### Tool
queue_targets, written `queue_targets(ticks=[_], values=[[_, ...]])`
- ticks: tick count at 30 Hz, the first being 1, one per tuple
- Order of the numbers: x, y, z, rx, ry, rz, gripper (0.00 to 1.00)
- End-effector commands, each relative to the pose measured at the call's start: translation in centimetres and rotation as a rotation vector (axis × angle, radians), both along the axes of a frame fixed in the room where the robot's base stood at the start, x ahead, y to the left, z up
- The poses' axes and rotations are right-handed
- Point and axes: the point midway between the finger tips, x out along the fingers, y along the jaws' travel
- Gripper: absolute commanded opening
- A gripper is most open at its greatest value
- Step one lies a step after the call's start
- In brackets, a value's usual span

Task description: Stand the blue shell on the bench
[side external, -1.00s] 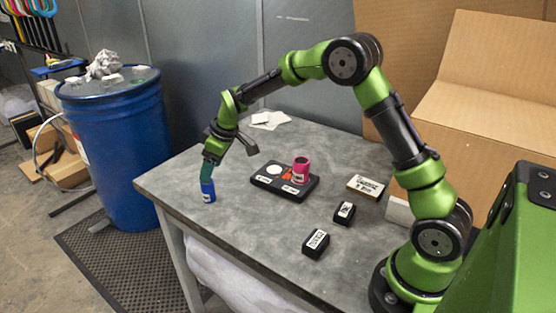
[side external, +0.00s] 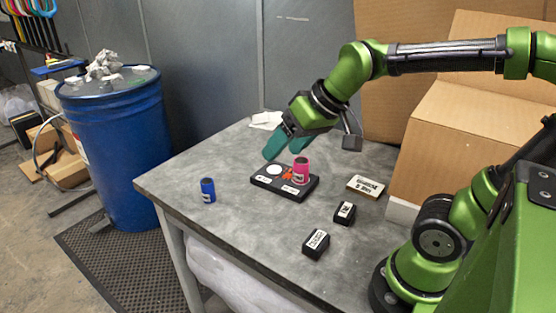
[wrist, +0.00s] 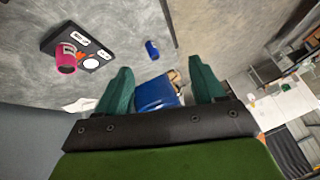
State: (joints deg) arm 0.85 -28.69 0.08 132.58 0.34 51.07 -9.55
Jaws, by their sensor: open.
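The blue shell (side external: 208,190) is a small cylinder standing upright on the grey bench (side external: 235,230), near its left edge. It also shows in the wrist view (wrist: 152,49). My gripper (side external: 285,150) has green fingers and is above the back part of the bench, well to the right of the blue shell and apart from it. In the wrist view the two fingers (wrist: 160,85) are spread with nothing between them but background. A pink shell (side external: 301,170) stands on a black base plate (side external: 262,181) beside a white disc (side external: 274,169); the pair also shows in the wrist view.
Black labelled blocks (side external: 316,243) and (side external: 344,212) and a wooden labelled block (side external: 366,186) lie on the right part of the bench. White paper (side external: 266,120) lies at the back. A blue drum (side external: 115,150) stands left of the bench. Cardboard (side external: 450,140) stands to the right. The front left of the bench is clear.

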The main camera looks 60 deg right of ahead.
Motion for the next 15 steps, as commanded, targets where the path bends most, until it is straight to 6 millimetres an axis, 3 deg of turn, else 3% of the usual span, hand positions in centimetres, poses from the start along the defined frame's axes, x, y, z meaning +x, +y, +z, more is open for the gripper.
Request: queue_targets(ticks=[1,3,6,15], values=[[-1.8,0.1,-0.1,0.022,-0.014,-0.03,0.69],[-3.4,0.2,-0.6,0.05,-0.021,-0.068,0.69],[-4.9,0.3,-1.1,0.078,-0.028,-0.104,0.69],[-5.6,0.4,-1.4,0.094,-0.028,-0.123,0.69]])
